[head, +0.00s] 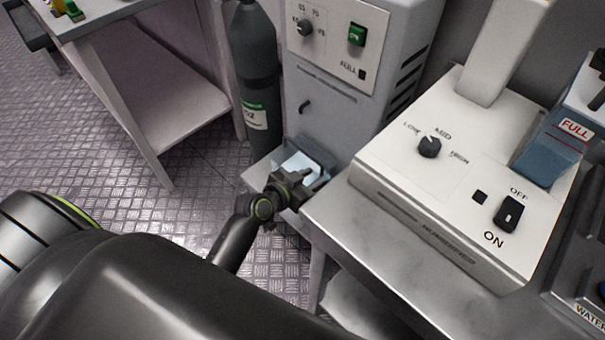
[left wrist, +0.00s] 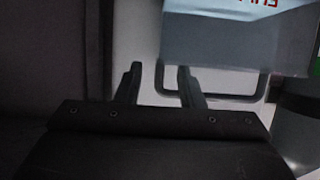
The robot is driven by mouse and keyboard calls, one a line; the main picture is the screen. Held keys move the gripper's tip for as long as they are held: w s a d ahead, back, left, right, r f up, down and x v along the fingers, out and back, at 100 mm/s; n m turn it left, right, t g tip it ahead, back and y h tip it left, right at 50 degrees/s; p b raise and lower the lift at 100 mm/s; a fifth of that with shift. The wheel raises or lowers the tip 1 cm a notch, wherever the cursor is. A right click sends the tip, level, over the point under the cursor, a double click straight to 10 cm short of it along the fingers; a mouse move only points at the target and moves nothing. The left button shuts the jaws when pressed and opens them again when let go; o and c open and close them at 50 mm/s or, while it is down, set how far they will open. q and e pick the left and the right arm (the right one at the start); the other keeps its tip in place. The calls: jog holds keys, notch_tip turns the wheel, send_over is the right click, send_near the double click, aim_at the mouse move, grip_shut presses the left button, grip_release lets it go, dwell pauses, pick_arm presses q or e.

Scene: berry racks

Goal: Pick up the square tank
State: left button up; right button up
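A small square tank (head: 302,165) with a pale blue top sits on a low ledge at the foot of the grey machine. My left gripper (head: 284,188) is in front of it and hides part of it. In the left wrist view a grey-blue block with red lettering (left wrist: 235,45), likely this tank, fills the upper right. The left gripper's fingers (left wrist: 160,85) stand apart with nothing seen held between them; the block is just beyond and to the right of them. Whether they touch it cannot be told. My right gripper is not in view.
The grey machine (head: 335,100) with a dial and green switch stands behind the tank, a dark gas cylinder (head: 254,75) beside it. A metal bench (head: 350,225) with a white humidifier (head: 455,190) is on the right. A blue tank labelled FULL (head: 553,150) sits there. Open floor (head: 195,200) lies left.

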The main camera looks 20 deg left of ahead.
aim_at(321, 176)
pick_arm(q)
jog(key=x, duration=0.4)
jog(key=shift+w+d+b, duration=0.1)
jog(key=shift+w+b, duration=0.2)
jog(key=shift+w, duration=0.05)
grip_shut()
dwell(0.7)
dwell(0.3)
jog(key=shift+r, duration=0.1)
